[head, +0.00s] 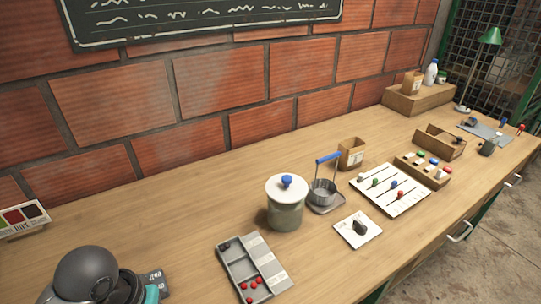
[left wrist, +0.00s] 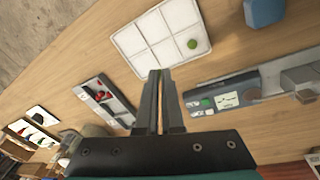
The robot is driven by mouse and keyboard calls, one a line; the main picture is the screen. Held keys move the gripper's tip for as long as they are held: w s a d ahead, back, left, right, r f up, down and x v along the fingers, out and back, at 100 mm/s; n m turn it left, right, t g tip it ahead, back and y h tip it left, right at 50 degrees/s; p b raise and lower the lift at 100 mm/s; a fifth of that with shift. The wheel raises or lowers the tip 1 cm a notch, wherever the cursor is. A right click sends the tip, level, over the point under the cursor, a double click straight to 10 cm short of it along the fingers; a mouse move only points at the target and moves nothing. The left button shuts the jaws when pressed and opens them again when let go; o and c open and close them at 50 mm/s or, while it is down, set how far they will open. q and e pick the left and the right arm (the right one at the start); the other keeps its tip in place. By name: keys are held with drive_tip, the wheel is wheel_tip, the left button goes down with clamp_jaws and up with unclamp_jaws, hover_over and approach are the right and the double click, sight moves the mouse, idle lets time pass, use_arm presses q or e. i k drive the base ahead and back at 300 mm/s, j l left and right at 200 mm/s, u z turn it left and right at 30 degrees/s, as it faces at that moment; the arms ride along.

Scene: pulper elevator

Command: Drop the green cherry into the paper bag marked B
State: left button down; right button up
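The green cherry (left wrist: 192,43) lies in a corner compartment of a white divided tray (left wrist: 118,40) in the left wrist view. My left gripper (left wrist: 160,73) is empty, its two fingers close together, pointing at the table just beside that tray and apart from the cherry. The head view does not show the cherry or this tray. There, a brown paper bag (head: 352,153) stands upright behind the metal pot, and another paper bag (head: 412,82) stands on the wooden box at the back right. I cannot read a B on either. My right gripper is not in view.
A grey tray with red cherries (head: 255,286), a lidded canister (head: 285,208), a metal pot (head: 323,192) and a white board with coloured knobs (head: 390,190) stand on the table. A blue object (left wrist: 265,12) is near the white tray. The table's left middle is clear.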

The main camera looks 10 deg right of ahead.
sight(347, 170)
drive_tip(key=i+l+z, duration=0.25)
drive_tip(key=l, duration=0.35)
drive_tip(key=i+l+z, duration=0.25)
drive_tip(key=l, duration=0.3)
drive_tip(key=i+l+z, duration=0.25)
drive_tip(key=l, duration=0.25)
drive_tip(key=i+l+z, duration=0.2)
drive_tip(key=i+l, duration=0.25)
